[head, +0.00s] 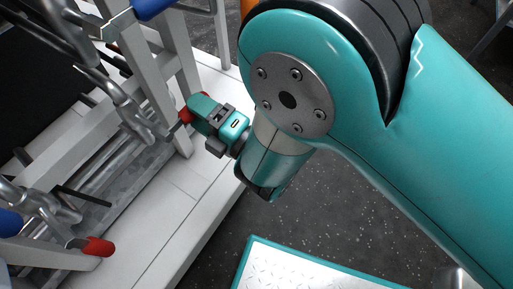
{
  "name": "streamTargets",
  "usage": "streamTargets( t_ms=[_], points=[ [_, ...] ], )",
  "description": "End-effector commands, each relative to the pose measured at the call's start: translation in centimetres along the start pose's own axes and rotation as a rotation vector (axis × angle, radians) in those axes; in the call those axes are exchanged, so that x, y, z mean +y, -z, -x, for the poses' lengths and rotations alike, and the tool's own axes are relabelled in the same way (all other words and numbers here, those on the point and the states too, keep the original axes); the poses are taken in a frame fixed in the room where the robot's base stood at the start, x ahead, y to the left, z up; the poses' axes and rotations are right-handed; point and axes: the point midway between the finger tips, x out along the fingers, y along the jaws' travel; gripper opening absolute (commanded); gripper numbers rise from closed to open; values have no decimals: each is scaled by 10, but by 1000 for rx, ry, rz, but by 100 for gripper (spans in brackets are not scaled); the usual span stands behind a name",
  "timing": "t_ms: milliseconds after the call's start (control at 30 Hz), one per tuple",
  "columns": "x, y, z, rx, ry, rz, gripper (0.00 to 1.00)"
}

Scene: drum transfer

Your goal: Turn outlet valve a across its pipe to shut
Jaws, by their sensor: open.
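My gripper (196,116), teal and black, is at the pipe rack left of my forearm. A red valve handle (184,117) is right at its tip. The fingertips are small and partly hidden, so I cannot tell whether the handle is between them or only beside them; the jaws are open. A second red-ended handle (97,246) points right at the lower left, well apart from the gripper. No label is readable, so I cannot tell which red handle is outlet valve a.
Grey pipes (118,95) and the rack's posts (150,75) crowd the left. A blue handle (9,222) shows at the left edge. The rack stands on a white base (190,205). A teal-edged metal plate (300,268) lies at the bottom. Dark floor (385,225) is clear right of the base.

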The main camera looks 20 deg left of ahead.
Motion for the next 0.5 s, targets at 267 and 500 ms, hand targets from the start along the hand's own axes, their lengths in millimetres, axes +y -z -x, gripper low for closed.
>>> streamTargets(
  t_ms=[267, 500],
  points=[
    [-9, -1, 73, -3, 3, 1, 57],
    [-8, -1, 93, -2, -1, 2, 57]
  ],
)
